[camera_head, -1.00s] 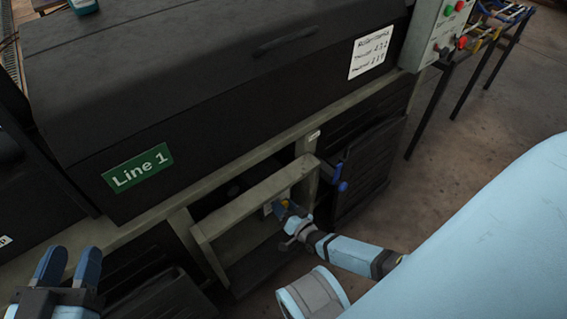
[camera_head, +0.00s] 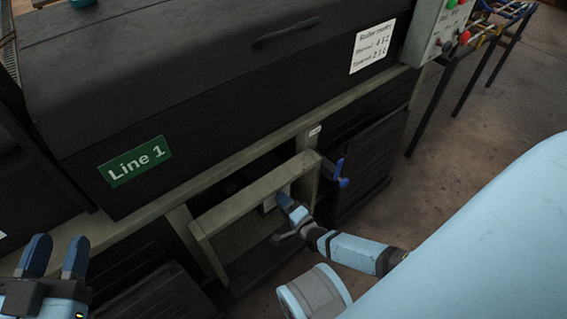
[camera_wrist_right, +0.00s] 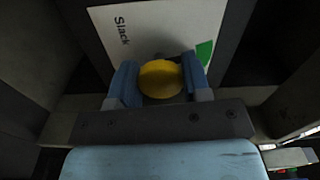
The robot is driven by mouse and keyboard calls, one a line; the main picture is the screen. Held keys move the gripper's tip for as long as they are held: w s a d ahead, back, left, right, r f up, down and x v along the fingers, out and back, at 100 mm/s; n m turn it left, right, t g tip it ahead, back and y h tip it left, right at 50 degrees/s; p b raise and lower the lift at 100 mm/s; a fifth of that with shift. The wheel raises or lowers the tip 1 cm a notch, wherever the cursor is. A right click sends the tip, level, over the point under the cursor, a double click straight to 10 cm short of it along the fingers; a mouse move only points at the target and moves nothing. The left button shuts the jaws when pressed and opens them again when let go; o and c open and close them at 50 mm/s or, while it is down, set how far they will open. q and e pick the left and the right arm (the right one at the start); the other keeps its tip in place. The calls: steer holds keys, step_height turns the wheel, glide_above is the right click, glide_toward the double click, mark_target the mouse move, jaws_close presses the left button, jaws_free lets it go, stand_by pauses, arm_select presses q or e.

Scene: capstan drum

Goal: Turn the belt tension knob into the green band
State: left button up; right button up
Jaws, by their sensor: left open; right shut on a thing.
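The belt tension knob (camera_wrist_right: 161,79) is round and yellow in the right wrist view. My right gripper (camera_wrist_right: 160,85) is shut on it, with one blue finger on each side. Behind the knob is a white label plate (camera_wrist_right: 130,28) with the word "Slack" and part of a green band (camera_wrist_right: 204,52) beside the right finger. The rest of the scale is hidden. In the head view my right gripper (camera_head: 287,205) reaches to the frame under the machine and covers the knob. My left gripper (camera_head: 54,258) is open and empty at the lower left.
The black machine cover (camera_head: 220,90) with a green "Line 1" sign (camera_head: 135,161) stands above. A beige frame (camera_head: 240,205) surrounds the opening. A blue handle (camera_head: 341,174) sticks out just right of my right gripper. Clear floor (camera_head: 450,180) lies to the right.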

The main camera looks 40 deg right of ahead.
steer(key=shift+m, duration=0.6)
arm_select(q)
steer(key=shift+a+f, duration=0.1)
steer(key=shift+f, duration=0.05)
arm_select(e)
steer(key=o, duration=0.9)
steer(key=shift+m, duration=0.3)
steer(key=shift+s, duration=0.25)
arm_select(q)
steer(key=shift+s+d+f+n+g+y+p, duration=0.25)
steer(key=shift+s+d+n+g+p, duration=0.2)
steer(key=shift+n+p, duration=0.5)
steer(key=shift+s+d+f+n+g+y+p, duration=0.3)
steer(key=shift+s+n+p, duration=0.25)
steer(key=shift+p, duration=0.65)
arm_select(e)
steer(key=s+d, duration=0.1)
steer(key=s, duration=1.2)
steer(key=shift+s, duration=0.15)
arm_select(q)
steer(key=shift+r, duration=0.25)
